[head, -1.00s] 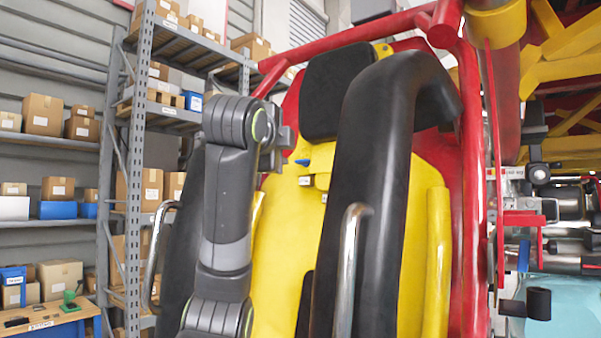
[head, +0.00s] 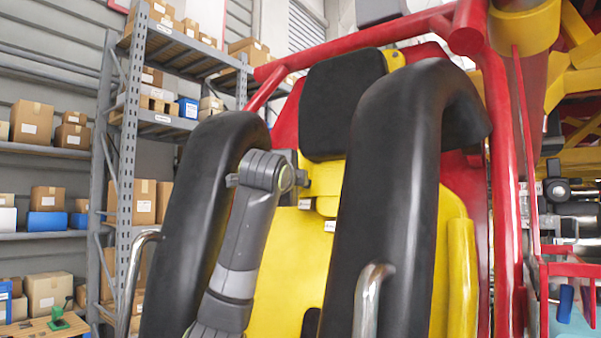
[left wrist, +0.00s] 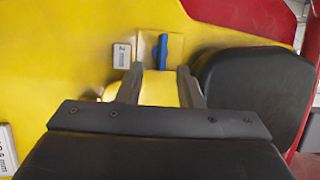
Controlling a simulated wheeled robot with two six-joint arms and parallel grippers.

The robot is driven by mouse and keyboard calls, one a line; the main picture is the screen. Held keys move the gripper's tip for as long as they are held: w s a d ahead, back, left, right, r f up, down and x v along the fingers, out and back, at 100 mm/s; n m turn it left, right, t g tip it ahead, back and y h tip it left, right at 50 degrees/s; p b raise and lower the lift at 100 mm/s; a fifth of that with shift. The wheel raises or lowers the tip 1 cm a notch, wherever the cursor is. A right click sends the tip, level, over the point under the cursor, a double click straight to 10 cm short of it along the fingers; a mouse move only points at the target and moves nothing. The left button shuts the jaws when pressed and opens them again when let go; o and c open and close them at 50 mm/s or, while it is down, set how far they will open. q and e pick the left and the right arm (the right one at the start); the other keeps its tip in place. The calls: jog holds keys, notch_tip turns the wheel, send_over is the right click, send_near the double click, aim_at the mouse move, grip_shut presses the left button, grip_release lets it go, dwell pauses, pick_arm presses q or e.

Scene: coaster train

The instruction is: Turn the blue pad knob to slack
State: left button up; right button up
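The blue knob (left wrist: 161,48) shows in the left wrist view on a yellow panel of the seat, upright in the picture. My left gripper (left wrist: 160,68) is open and empty, its two fingers apart. The knob appears just beyond the fingertips, between their lines; I cannot tell whether either finger touches it. A white label reading "2 mm" (left wrist: 125,55) sits left of the knob. In the head view my left arm's wrist is against the yellow seat back (head: 290,255), hiding the knob and fingers. My right gripper is not in view.
Black padded restraints (head: 385,180) (head: 200,210) flank my left arm closely. A black headrest (head: 340,105) is above, and also right of the fingers in the left wrist view (left wrist: 255,90). Red frame tubes (head: 500,170) stand right. Shelves with boxes (head: 45,125) are at left.

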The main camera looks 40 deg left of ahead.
pick_arm(q)
jog(key=p+x, duration=0.2)
jog(key=x, duration=0.4)
jog(key=shift+p, duration=0.35)
jog(key=shift+r, duration=0.1)
jog(key=shift+s+d, duration=0.1)
grip_shut()
